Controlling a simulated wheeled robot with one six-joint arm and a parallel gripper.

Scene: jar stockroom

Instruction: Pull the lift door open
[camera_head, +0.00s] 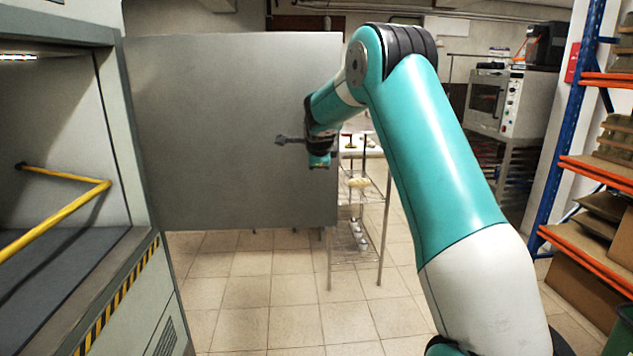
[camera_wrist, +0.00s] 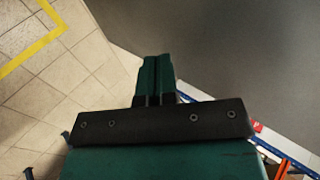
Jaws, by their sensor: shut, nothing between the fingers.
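The lift door (camera_head: 225,130) is a flat grey panel in the head view. It stands swung out from the lift cabinet (camera_head: 110,120) at the left, and the cabinet's opening shows. The grey door (camera_wrist: 235,50) fills the upper right there, close to the fingertips. I cannot tell whether they touch it. No door handle shows in either view.
A yellow bar (camera_head: 60,212) runs inside the lift cabinet. A wire rack (camera_head: 357,235) stands behind the door's right edge. Blue and orange shelving (camera_head: 588,165) and an oven (camera_head: 502,100) are at the right. Tiled floor (camera_head: 270,305) is clear below the door.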

